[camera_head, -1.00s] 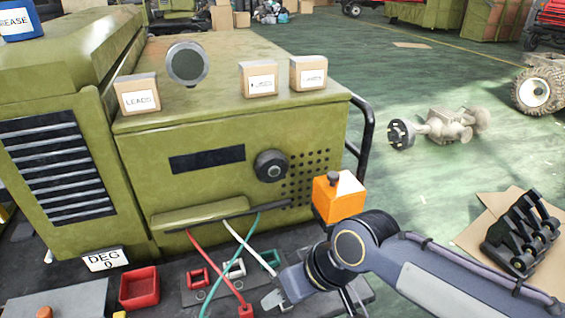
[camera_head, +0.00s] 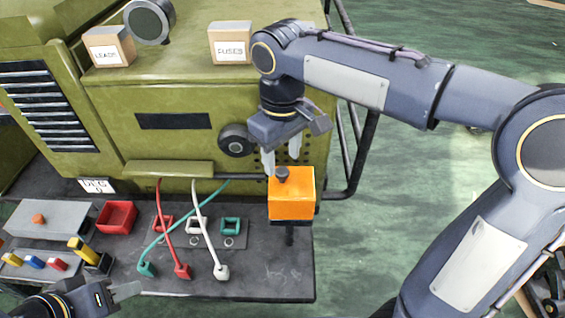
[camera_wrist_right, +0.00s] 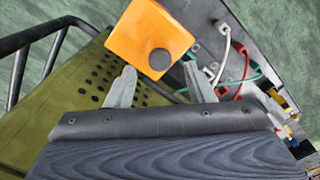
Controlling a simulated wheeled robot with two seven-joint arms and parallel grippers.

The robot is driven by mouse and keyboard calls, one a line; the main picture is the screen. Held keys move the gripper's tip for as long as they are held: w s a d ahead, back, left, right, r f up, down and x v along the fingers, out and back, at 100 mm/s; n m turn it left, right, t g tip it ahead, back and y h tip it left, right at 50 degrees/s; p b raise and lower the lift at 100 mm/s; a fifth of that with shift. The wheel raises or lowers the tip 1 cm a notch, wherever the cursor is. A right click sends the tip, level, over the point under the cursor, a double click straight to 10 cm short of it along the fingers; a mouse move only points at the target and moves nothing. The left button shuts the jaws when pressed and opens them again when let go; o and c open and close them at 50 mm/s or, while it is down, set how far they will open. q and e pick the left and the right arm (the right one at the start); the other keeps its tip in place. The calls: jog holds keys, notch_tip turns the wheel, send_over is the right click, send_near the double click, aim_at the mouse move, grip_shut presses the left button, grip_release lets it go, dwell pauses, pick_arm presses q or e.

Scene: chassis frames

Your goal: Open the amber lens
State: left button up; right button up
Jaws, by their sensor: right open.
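The amber lens (camera_head: 292,197) is an orange box with a dark round knob (camera_head: 282,174) on top. It sits by the right front corner of the green machine, above the dark bench. It also shows at the top of the right wrist view (camera_wrist_right: 140,38), with its knob (camera_wrist_right: 159,60) toward the fingers. My right gripper (camera_head: 281,162) is open just above the knob, fingers pointing down.
The green machine (camera_head: 110,125) stands behind the bench (camera_head: 270,280), with a black rail (camera_head: 365,150) at its right. Red, white and green cables lie near the sockets. A red tray (camera_head: 117,216) and a grey box (camera_head: 50,217) are at the left.

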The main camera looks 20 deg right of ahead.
aim_at(282, 171)
jog(key=shift+f, duration=1.65)
jog(key=shift+c, duration=0.3)
grip_shut()
